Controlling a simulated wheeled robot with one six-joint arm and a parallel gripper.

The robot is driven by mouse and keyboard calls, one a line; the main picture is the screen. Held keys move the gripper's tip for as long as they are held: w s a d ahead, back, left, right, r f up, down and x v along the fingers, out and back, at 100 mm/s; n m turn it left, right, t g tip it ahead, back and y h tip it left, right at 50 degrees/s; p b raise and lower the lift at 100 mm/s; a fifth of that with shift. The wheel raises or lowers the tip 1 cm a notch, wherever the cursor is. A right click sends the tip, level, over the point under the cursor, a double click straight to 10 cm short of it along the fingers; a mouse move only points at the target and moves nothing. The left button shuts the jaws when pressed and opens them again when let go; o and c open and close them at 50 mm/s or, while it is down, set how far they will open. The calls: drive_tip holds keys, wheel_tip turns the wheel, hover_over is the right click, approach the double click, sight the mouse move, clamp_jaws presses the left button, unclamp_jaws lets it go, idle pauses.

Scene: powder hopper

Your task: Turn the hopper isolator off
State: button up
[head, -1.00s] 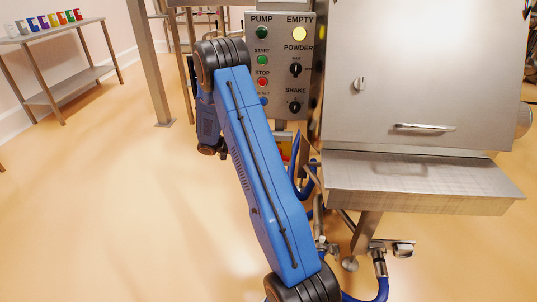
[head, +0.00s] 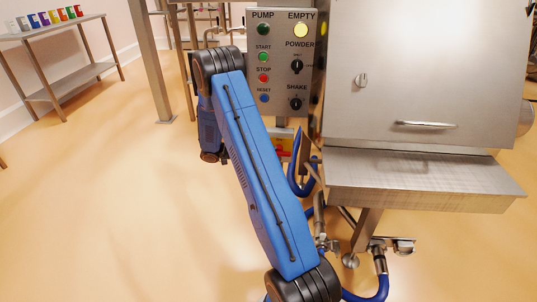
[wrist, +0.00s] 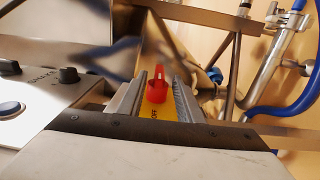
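The hopper isolator has a red handle (wrist: 157,85) on a yellow plate, with part of the lettering showing in the wrist view. In the head view a small part of the red and yellow isolator (head: 284,149) shows below the control panel, partly behind my arm. My gripper (wrist: 162,90) is open in the wrist view. The red handle shows between its two fingers, with a gap visible on each side. I cannot tell how far the fingertips are from the plate. In the head view my fingers are hidden behind my arm.
The control panel (head: 282,65) with buttons and knobs is above the isolator. The steel hopper cabinet (head: 420,75) and its shelf (head: 420,180) stand to the right. Blue hoses (head: 298,178) hang close by. The floor on the left is clear; a shelf rack (head: 65,75) stands far left.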

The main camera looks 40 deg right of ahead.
drive_tip(key=v, duration=1.7)
drive_tip(key=shift+a, duration=0.2)
drive_tip(key=shift+w, duration=0.1)
drive_tip(key=s+a+r+n+t+y, duration=0.2)
drive_tip(key=s+a+r+t+y, duration=0.15)
drive_tip(key=s+r, duration=0.55)
drive_tip(key=s+a+r+n+t+y, duration=0.2)
drive_tip(key=s+a+r+t, duration=0.25)
drive_tip(key=s+r, duration=0.35)
drive_tip(key=s+a+r+n+t+y, duration=0.1)
drive_tip(key=s+a+n+t+y, duration=0.2)
drive_tip(key=s, duration=0.7)
drive_tip(key=s+a+r+n+t+y, duration=0.2)
drive_tip(key=s+a+n+t+y, duration=0.1)
drive_tip(key=s+a+t, duration=0.4)
drive_tip(key=shift+s+a+r+t, duration=0.4)
drive_tip(key=shift+s+a, duration=1.45)
drive_tip(key=shift+a, duration=0.4)
drive_tip(key=shift+s, duration=0.1)
